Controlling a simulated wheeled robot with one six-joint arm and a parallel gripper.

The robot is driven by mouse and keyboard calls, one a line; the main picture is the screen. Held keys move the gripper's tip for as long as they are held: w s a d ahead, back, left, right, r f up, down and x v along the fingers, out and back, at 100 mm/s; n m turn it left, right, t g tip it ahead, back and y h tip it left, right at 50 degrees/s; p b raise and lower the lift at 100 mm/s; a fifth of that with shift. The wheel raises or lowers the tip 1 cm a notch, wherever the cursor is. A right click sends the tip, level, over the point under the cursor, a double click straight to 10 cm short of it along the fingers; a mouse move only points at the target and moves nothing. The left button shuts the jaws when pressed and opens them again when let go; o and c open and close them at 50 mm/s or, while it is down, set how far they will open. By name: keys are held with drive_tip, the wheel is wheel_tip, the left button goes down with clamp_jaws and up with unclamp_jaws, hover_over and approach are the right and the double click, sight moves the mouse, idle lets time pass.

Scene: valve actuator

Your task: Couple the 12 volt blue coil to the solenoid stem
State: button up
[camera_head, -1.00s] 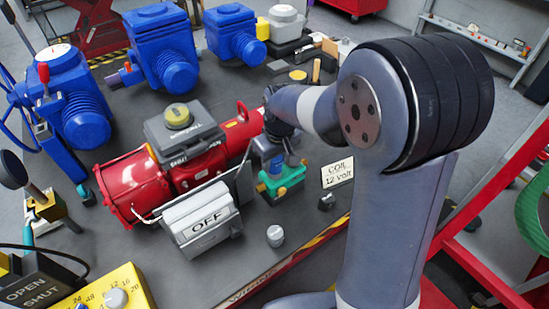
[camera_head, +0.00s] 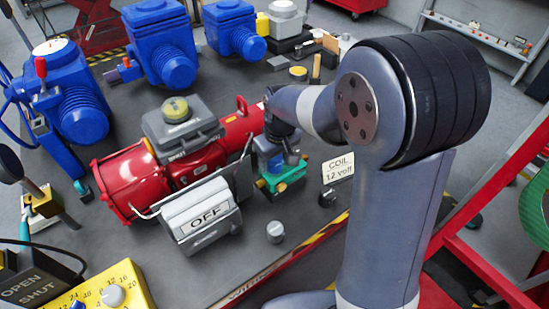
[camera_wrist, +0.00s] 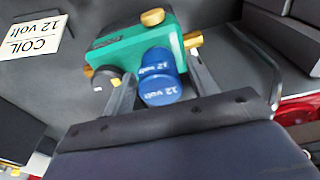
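The blue coil (camera_wrist: 162,90), marked "12 volt", lies between the two fingers of my gripper (camera_wrist: 162,68) in the wrist view. The fingers flank it closely; whether both touch it I cannot tell. The green valve body (camera_wrist: 112,48) with brass fittings is just beyond the coil. The stem is not visible, so I cannot tell whether the coil sits on it. In the head view the green valve body (camera_head: 289,178) stands on the bench just below my arm's end, and the coil there is too small to make out clearly.
A "COIL 12 volt" card (camera_head: 338,169) stands right of the valve. The red actuator (camera_head: 135,182) and the grey "OFF" box (camera_head: 203,216) are close on its left. A small grey knob (camera_head: 275,232) stands in front. Blue actuators (camera_head: 160,45) line the back.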

sight(278, 160)
drive_tip(key=shift+o, duration=0.5)
drive_tip(key=shift+r, duration=0.15)
drive_tip(key=shift+r, duration=0.3)
drive_tip(key=r, duration=0.3)
drive_tip(key=s+r, duration=0.1)
drive_tip(key=r, duration=0.6)
drive_tip(key=shift+s+d+b, duration=0.2)
drive_tip(key=shift+d+b, duration=0.2)
drive_tip(key=shift+f, duration=0.1)
drive_tip(key=shift+w+a+f+p, duration=0.1)
drive_tip(key=shift+w+f, duration=0.1)
drive_tip(key=shift+f, duration=1.2)
drive_tip(key=shift+w+a+f+p, duration=0.1)
drive_tip(key=shift+w+f, duration=0.1)
drive_tip(key=shift+f, duration=1.25)
drive_tip(key=shift+w+a+f+p, duration=0.1)
drive_tip(key=shift+w+f, duration=0.1)
drive_tip(key=shift+f, duration=1.2)
